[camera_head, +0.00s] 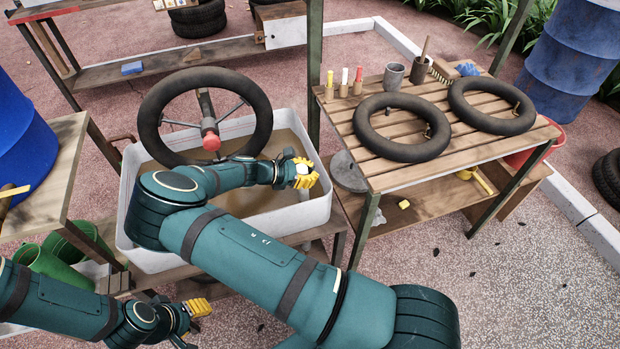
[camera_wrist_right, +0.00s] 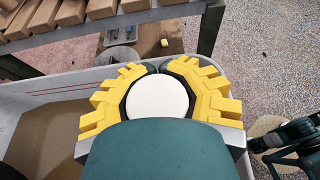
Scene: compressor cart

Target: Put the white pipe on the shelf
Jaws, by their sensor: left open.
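The white pipe (camera_head: 303,169) is in my right gripper (camera_head: 304,176), above the right part of the water-filled white tub. In the right wrist view the pipe shows as a round white end (camera_wrist_right: 158,100), with the yellow fingers (camera_wrist_right: 158,72) closed around it. My left gripper (camera_head: 197,308) is open and empty at the lower left, below the tub. A lower wooden shelf (camera_head: 425,203) sits under the slatted table at right. Another low shelf (camera_head: 160,68) stands at the back left.
The white tub (camera_head: 318,212) has a wheel-like ring (camera_head: 262,100) over it. The slatted table (camera_head: 375,170) carries two black inner tubes (camera_head: 402,128), cups and markers. A table leg (camera_head: 363,232) stands between tub and lower shelf. Green buckets (camera_head: 45,262) are at left.

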